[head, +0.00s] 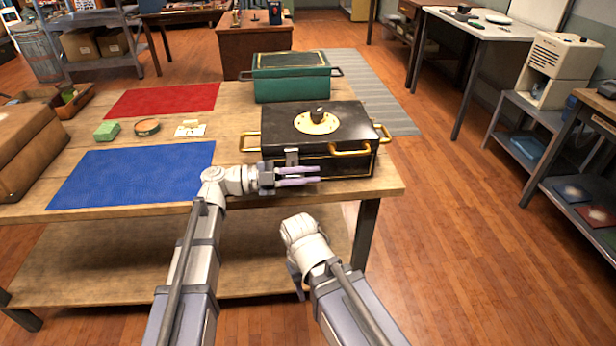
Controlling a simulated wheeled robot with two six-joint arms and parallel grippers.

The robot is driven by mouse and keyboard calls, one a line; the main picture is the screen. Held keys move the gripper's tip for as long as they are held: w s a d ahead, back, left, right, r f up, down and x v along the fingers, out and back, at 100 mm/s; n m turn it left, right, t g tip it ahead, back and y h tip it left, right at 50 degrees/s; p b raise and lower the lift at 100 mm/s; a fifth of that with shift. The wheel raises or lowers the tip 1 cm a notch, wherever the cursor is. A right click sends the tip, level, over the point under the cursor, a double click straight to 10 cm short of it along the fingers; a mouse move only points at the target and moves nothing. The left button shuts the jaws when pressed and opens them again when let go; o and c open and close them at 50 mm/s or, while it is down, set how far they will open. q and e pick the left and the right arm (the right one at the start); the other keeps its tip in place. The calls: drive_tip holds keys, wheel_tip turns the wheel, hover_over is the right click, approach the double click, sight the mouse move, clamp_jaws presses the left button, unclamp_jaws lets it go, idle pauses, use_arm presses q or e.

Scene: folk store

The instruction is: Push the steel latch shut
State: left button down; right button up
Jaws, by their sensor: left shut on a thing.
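The steel latch (292,155) is on the box's front face, left of middle. Its upper part shows; its lower part is hidden by my gripper. My left gripper (300,175) is at the box's front, just below the visible part of the latch. Its fingers point right along the front face and appear shut on the latch. My right arm is folded low in front of the table, and its fingers are hidden.
The wooden table (30,215) also bears a green box (291,84) behind the black one, a blue mat (131,174), a red mat (162,100), small items and a brown case (38,145) at left. Open floor lies to the right.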

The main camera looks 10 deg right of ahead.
use_arm(q)
drive_tip(key=shift+w+f+m+b, duration=0.25)
drive_tip(key=shift+w+f+m, duration=0.1)
drive_tip(key=shift+m, duration=0.45)
drive_tip(key=shift+w+f+m+b, duration=0.25)
drive_tip(key=shift+w+m, duration=0.1)
drive_tip(key=shift+m, duration=0.45)
drive_tip(key=shift+w+f+m+b, duration=0.25)
drive_tip(key=shift+w+f+m, duration=0.1)
drive_tip(key=shift+m, duration=0.45)
drive_tip(key=shift+w, duration=0.1)
drive_tip(key=c, duration=0.9)
unclamp_jaws()
drive_tip(key=shift+a, duration=3.95)
